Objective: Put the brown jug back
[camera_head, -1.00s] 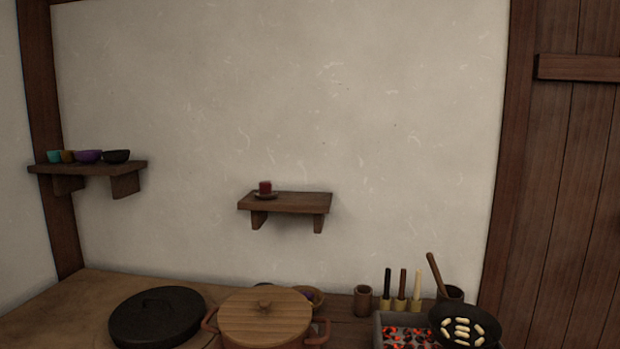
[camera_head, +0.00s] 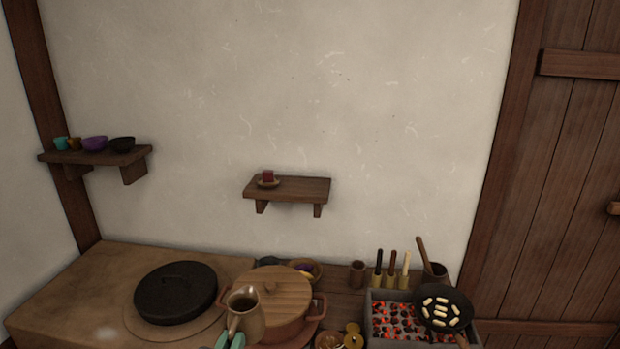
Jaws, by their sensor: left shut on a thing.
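The brown jug (camera_head: 250,319) shows at the bottom of the head view, in front of the lidded pot. It looks upright, with its dark mouth facing up toward me. My left gripper (camera_head: 231,340), with teal fingers, is shut on the jug at its near lower left, where the handle seems to be. The jug's base and most of the gripper are cut off or hidden, so I cannot tell whether the jug touches anything below. My right gripper is not in view.
A wall shelf (camera_head: 310,188) holds a dish with a red block, its right part bare. A left shelf (camera_head: 58,158) holds small bowls. Below are a black lid (camera_head: 175,291), a pot with wooden lid (camera_head: 285,292), a glowing brazier (camera_head: 395,321) and a pan (camera_head: 459,300).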

